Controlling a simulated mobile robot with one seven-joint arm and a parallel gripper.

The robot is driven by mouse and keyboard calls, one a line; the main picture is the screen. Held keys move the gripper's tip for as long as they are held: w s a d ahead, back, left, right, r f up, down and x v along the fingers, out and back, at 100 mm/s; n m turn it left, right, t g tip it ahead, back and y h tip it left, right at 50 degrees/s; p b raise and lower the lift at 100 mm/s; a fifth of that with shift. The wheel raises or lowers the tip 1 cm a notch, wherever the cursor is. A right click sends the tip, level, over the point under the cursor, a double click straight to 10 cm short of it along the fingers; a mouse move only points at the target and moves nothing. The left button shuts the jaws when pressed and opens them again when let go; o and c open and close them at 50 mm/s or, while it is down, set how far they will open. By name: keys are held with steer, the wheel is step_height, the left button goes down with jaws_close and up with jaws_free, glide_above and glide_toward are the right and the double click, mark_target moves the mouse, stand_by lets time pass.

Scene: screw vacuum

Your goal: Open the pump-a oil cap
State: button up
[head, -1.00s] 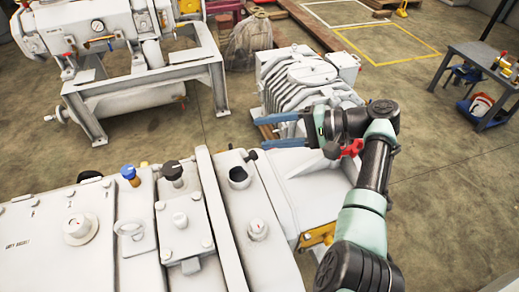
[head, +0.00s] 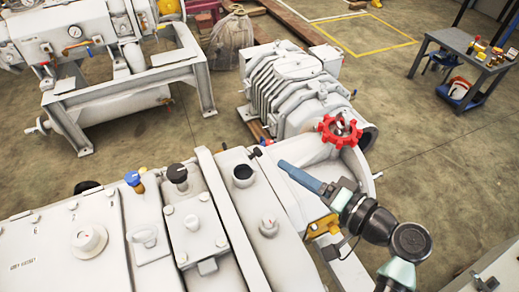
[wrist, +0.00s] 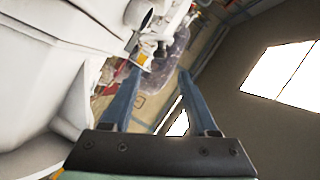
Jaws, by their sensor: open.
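The pump body in front of me is white. On its top are a black knobbed cap (head: 177,174), a blue-topped cap (head: 133,179) and a port with a dark round opening (head: 243,173). No label shows which one is the pump-a oil cap. My gripper (head: 284,166) is to the right of the dark port, apart from all of these, with its blue fingers pointing up and left. The wrist view shows the two fingers of my gripper (wrist: 159,74) apart with nothing between them. No cap can be made out clearly there.
A red handwheel (head: 340,131) stands behind my gripper, near a ribbed white motor (head: 290,88). A white pump on a grey frame (head: 125,84) is at the back left. A dark table (head: 462,60) with items is at the right.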

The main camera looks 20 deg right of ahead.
mark_target(262, 154)
steer(key=x, duration=1)
steer(key=shift+w+a, duration=0.15)
steer(key=shift+w, duration=0.15)
steer(key=shift+f, duration=0.1)
jaws_close()
